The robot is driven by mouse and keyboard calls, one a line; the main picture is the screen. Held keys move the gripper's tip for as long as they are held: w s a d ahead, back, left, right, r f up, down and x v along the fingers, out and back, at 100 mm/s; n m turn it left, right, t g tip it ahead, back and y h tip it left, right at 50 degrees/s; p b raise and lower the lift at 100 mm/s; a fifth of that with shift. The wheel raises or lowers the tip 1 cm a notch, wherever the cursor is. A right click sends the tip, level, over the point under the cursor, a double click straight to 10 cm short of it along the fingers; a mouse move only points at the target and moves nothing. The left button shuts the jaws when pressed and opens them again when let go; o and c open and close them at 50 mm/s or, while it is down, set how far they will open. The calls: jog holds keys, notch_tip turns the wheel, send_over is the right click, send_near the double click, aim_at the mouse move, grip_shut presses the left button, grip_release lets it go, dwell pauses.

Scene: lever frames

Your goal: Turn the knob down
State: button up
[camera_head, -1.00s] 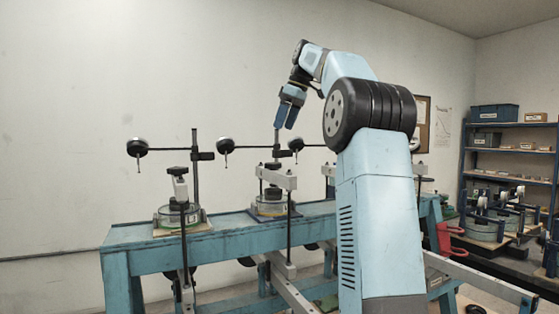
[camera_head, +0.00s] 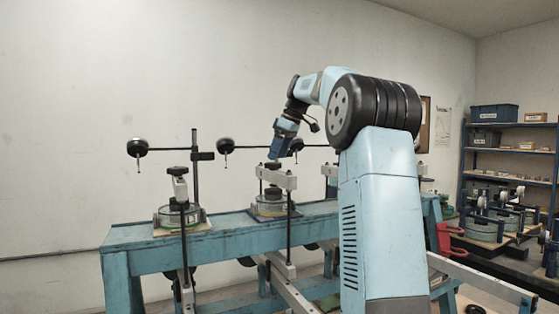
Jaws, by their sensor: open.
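The lever frames stand on a blue bench (camera_head: 230,237). The middle lever frame (camera_head: 277,179) has a pale crossbar with a dark knob (camera_head: 273,166) on top. My gripper (camera_head: 275,156) is just above this knob, tilted down and to the left, with its blue fingers open. From this view I cannot tell whether the fingers touch the knob or are apart from it. A second lever frame (camera_head: 181,188) with a dark top knob (camera_head: 178,170) stands to the left. Another frame at the right is partly hidden behind my arm.
A shelf (camera_head: 510,150) with boxes and a side bench with more apparatus are at the right. A red clamp (camera_head: 450,240) sits at the bench's right end.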

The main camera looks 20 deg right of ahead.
aim_at(273, 167)
jog(key=shift+x, duration=1.5)
jog(key=shift+c, duration=0.5)
